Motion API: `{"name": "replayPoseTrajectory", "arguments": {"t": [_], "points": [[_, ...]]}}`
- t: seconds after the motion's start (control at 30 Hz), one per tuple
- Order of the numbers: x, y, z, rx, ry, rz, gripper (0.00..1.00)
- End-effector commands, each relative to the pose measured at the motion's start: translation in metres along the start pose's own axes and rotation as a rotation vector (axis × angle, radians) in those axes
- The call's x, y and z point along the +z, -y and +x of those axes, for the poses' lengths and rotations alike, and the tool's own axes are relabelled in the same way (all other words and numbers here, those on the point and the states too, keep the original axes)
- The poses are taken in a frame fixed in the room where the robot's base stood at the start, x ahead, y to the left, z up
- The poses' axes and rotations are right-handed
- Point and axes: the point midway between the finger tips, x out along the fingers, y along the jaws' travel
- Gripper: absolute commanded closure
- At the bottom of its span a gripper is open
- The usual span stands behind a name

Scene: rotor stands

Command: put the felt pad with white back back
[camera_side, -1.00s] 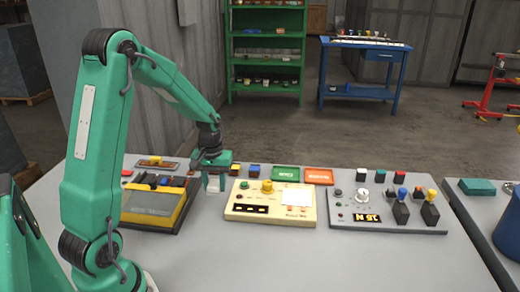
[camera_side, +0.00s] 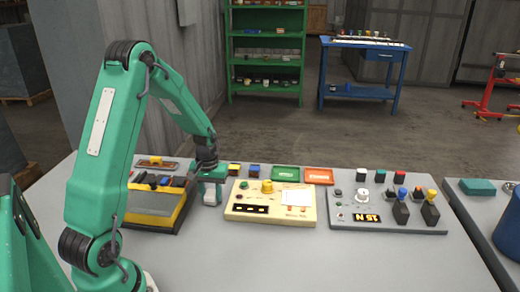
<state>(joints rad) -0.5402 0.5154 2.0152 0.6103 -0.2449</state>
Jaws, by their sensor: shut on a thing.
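My gripper (camera_side: 211,184) points down between a yellow-fronted rack and a cream panel. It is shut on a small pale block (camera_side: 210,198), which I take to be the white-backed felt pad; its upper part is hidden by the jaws. The block is low over the grey table, and I cannot tell whether it touches it. The yellow-fronted rack (camera_side: 150,214) stands left of the gripper, with several dark pieces along its top; my arm covers part of it.
The cream panel (camera_side: 243,217) with a yellow knob is close right of the gripper. A grey panel (camera_side: 347,220) with knobs and coloured blocks is further right. A green tray (camera_side: 285,173) and an orange tray (camera_side: 318,176) lie behind. The front table is clear.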

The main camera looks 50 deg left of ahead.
Motion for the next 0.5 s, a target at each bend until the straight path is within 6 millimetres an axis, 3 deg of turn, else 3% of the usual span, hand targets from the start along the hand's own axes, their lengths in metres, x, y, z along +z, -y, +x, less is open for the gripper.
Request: {"name": "replayPoseTrajectory", "arguments": {"t": [0.4, 0.43, 0.5], "points": [[0.0001, 0.0000, 0.0036, 0.000, 0.000, 0.000, 0.86], [0.0001, 0.0000, 0.0039, 0.000, 0.000, 0.000, 0.62], [0.0000, 0.0000, 0.0036, 0.000, 0.000, 0.000, 0.49]]}}
